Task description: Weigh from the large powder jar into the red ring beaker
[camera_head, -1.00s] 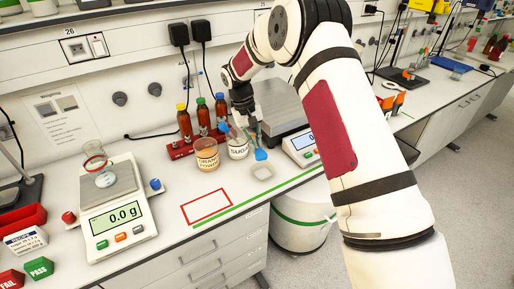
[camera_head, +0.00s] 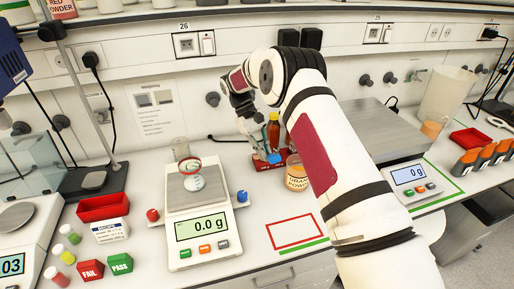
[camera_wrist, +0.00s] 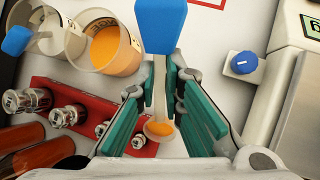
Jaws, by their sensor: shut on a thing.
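My gripper (camera_head: 257,146) is shut on a blue-handled scoop (camera_wrist: 165,25), between the balance (camera_head: 203,222) and the jars. The wrist view shows the scoop's pale shaft between the teal fingers (camera_wrist: 160,90); orange powder lies in its bowl (camera_wrist: 159,128). The orange powder jar (camera_head: 297,177) stands right of my gripper; its open top with orange powder shows in the wrist view (camera_wrist: 107,47). A second jar (camera_wrist: 62,35) beside it holds pale powder and a blue-handled scoop. The red ring beaker (camera_head: 190,163) stands on the balance pan; the display reads 0.0 g.
A blue knob (camera_head: 242,196) is at the balance's right side. A red-outlined bench area (camera_head: 295,232) is empty. Another scale (camera_head: 411,177) stands right.

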